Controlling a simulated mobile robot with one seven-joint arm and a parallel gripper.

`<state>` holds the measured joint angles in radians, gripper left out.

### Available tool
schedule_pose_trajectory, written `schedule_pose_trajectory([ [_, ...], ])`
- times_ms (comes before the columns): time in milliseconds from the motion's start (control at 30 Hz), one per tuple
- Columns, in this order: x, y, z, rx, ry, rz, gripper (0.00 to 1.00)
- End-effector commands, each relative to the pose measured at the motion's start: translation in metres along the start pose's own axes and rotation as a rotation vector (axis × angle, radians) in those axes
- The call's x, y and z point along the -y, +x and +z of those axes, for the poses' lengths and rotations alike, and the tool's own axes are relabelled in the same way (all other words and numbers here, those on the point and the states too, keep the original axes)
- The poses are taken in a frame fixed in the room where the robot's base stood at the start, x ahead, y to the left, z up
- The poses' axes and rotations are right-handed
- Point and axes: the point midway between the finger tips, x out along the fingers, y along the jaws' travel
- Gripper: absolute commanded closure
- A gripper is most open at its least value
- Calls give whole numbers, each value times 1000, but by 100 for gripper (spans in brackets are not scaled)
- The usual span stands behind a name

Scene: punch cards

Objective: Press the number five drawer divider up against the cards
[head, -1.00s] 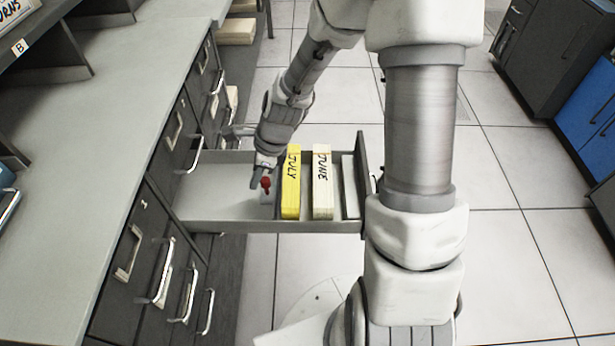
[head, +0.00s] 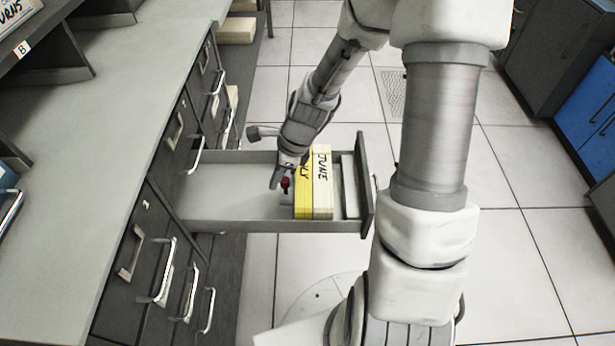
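An open drawer (head: 240,226) holds a yellow block of cards marked JULY (head: 302,205) and a cream block marked JUNE (head: 322,190). The two blocks stand against each other. My gripper (head: 280,180) reaches down into the drawer at the knob, left of the cards. Whether its fingers are closed on the knob is not clear.
A grey plate (head: 349,187) stands right of the cream block, with a gap between, near the drawer front (head: 366,185). The drawer floor left of my gripper is clear. A cabinet with a long counter (head: 110,150) lies to the left.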

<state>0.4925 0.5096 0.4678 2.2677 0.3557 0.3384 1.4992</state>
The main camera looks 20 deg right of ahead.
Motion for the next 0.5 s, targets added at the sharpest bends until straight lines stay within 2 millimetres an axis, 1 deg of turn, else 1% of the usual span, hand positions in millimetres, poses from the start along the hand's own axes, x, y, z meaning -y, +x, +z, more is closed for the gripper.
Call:
schedule_pose_trajectory([
  [33,0,-1,-4,-1,4,0,100],
  [500,0,-8,-24,-2,4,0,100],
])
